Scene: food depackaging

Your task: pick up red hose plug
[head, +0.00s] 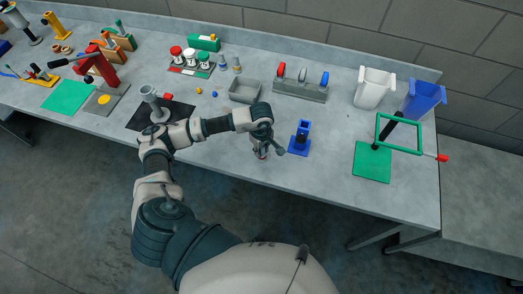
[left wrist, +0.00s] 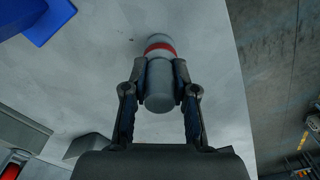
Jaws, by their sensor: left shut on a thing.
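The red hose plug, a grey cylinder with a red band (left wrist: 160,48), stands out between the fingers of my left gripper (left wrist: 161,80) in the left wrist view. The two fingers are shut on its grey body from both sides. In the head view my left gripper (head: 262,143) points down at the table's front part, and a little of the plug (head: 262,154) shows below it. I cannot tell whether the plug touches the table. My right gripper is not in view.
A blue stand (head: 300,138) is just right of my left gripper. A grey bin (head: 245,91) and a rack with coloured discs (head: 300,88) lie behind. A green-framed stand (head: 374,162) is farther right. The table's front edge (head: 330,201) is close.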

